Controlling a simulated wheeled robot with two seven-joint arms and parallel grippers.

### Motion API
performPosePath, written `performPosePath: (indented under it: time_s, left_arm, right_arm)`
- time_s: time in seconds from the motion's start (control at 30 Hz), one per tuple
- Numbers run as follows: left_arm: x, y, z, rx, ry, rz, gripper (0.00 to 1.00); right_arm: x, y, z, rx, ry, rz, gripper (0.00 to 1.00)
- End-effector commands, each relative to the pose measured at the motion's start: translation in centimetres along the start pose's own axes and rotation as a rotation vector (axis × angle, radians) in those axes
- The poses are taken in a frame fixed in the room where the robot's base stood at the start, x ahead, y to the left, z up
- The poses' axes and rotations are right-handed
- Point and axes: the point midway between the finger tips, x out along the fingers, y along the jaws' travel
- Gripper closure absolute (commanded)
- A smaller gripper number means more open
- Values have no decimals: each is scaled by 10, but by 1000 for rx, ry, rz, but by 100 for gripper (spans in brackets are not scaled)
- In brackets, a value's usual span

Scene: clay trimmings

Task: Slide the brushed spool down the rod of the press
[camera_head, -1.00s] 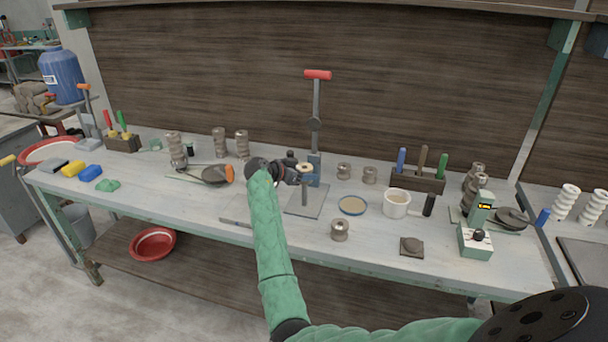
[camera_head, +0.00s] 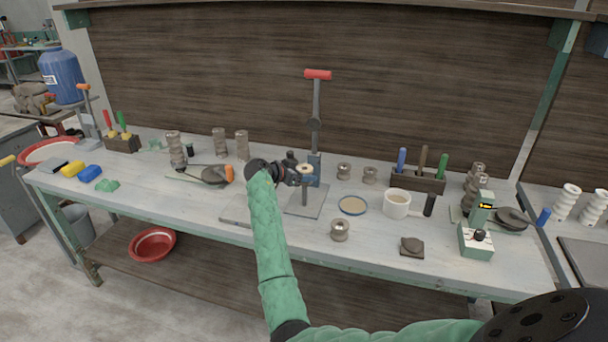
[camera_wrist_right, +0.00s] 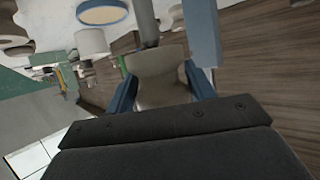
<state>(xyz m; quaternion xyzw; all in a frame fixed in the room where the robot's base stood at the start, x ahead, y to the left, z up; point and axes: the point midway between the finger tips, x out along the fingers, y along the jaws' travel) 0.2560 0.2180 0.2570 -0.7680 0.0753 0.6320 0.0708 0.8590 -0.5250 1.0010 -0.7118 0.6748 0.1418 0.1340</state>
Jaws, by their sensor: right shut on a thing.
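The press has a lever with a red handle (camera_head: 317,74), a blue bracket (camera_head: 314,168), a grey base plate (camera_head: 315,205) and a short upright rod (camera_head: 305,195). My right gripper (camera_head: 298,173) is shut on the pale spool (camera_head: 305,168), at the top of the rod in front of the bracket. In the right wrist view the spool (camera_wrist_right: 158,75) sits between the blue fingers, and the rod (camera_wrist_right: 147,22) runs from its end, in line with it. The spool's bore is hidden, so how far the rod is inside it cannot be told. My left gripper is not in view.
Close to the press are a blue-rimmed dish (camera_head: 352,205), a white mug (camera_head: 396,204) and loose spools (camera_head: 340,230), (camera_head: 344,171). A wooden tool block (camera_head: 417,181) stands behind the mug. A green device (camera_head: 477,240) is at the right. The front left bench is fairly clear.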

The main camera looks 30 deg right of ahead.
Motion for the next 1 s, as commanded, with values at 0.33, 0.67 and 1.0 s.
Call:
performPosePath:
  time_s: [0.33,0.67,1.0]
  left_arm:
    - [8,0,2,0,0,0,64]
    - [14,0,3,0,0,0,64]
    - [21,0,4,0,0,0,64]
  right_arm:
    - [4,0,8,0,0,0,76]
    - [7,0,16,0,0,0,76]
    - [10,0,23,0,0,0,76]
